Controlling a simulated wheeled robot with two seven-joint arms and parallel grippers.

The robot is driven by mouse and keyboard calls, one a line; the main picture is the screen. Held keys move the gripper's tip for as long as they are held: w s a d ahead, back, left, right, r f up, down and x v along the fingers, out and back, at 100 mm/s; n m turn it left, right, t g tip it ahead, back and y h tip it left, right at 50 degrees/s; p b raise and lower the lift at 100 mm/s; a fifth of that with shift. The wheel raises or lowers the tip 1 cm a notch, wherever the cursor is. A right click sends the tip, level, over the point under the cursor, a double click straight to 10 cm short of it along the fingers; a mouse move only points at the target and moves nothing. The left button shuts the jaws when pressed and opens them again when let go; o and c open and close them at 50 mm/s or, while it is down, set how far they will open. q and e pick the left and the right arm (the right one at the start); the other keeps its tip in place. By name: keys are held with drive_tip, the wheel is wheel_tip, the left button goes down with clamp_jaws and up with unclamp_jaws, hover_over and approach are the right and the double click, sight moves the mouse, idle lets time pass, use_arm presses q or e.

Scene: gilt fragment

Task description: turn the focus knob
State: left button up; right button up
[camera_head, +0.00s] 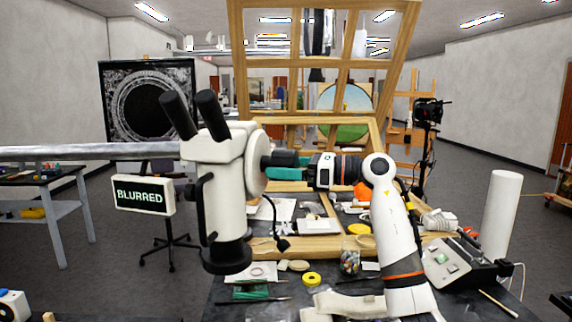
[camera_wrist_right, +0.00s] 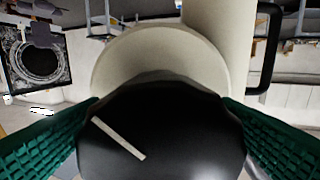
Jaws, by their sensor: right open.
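A white stereo microscope (camera_head: 226,160) with black eyepieces hangs from a horizontal grey boom. Its black focus knob (camera_wrist_right: 165,140) fills the lower middle of the right wrist view, with a white line slanting down to the right on its face. In the head view the knob (camera_head: 266,163) is partly hidden by my gripper. My right gripper (camera_head: 278,161) is open, its green fingers on either side of the knob; I cannot tell whether they touch it. A sign (camera_head: 144,195) left of the microscope reads "BLURRED". My left gripper is not in view.
A dark table below holds a yellow tape roll (camera_head: 312,279), a jar (camera_head: 349,261) and small tools. A wooden frame (camera_head: 240,70) stands behind. A control box (camera_head: 457,262) and a white cylinder (camera_head: 501,215) stand at right.

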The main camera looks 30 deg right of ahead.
drive_tip(key=c, duration=1)
drive_tip(key=shift+s+m+p, duration=0.1)
drive_tip(key=shift+m+p, duration=0.75)
drive_tip(key=shift+m, duration=1.95)
drive_tip(key=o, duration=1)
